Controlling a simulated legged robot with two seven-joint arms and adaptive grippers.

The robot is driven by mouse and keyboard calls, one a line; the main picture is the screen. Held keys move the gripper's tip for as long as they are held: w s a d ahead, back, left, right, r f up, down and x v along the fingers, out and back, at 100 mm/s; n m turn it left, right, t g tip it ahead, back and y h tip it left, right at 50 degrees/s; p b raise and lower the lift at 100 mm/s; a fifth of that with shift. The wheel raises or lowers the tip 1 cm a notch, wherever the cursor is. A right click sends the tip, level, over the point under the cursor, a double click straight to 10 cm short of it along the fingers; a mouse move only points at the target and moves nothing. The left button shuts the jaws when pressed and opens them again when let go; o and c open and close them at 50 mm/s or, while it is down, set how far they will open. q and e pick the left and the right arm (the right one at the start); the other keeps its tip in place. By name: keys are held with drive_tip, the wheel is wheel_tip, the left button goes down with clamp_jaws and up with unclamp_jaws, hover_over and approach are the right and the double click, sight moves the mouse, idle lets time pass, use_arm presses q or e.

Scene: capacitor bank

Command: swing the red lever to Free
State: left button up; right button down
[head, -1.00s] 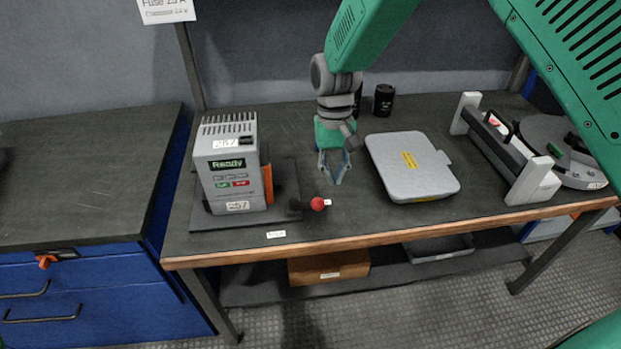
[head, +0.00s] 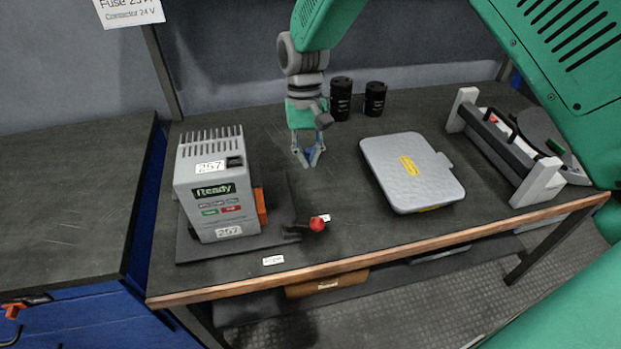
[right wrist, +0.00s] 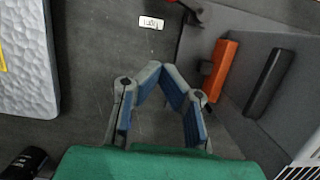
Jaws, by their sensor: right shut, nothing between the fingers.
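The red lever is a short black arm with a red ball knob (head: 317,224), low at the front right corner of the grey device's (head: 213,185) dark base plate. The lever points right, with its knob beside a small white label (head: 324,217). My right gripper (head: 308,163) is behind the knob, above the bench, apart from the lever. It is shut and empty, its fingertips meeting in the right wrist view (right wrist: 162,72). There a bit of red (right wrist: 190,12) shows at the top edge, near a white label (right wrist: 151,23). My left gripper is not in view.
An orange block (head: 260,206) stands against the device's right side. Another white label (head: 273,260) lies near the bench's front edge. A grey case (head: 412,172) lies to the right, with two black cylinders (head: 341,98) (head: 375,98) behind. Bare bench lies between gripper and lever.

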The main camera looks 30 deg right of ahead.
sight(307, 224)
drive_tip(key=b+x, duration=0.1)
drive_tip(key=x, duration=0.8)
drive_tip(key=s, duration=0.2)
drive_tip(key=s+a, duration=0.1)
drive_tip(key=shift+s+r, duration=0.1)
drive_tip(key=shift+s, duration=0.35)
drive_tip(key=shift+p, duration=0.3)
drive_tip(key=shift+s+m+p, duration=0.15)
drive_tip(key=shift+m+p, duration=0.15)
drive_tip(key=shift+m, duration=0.1)
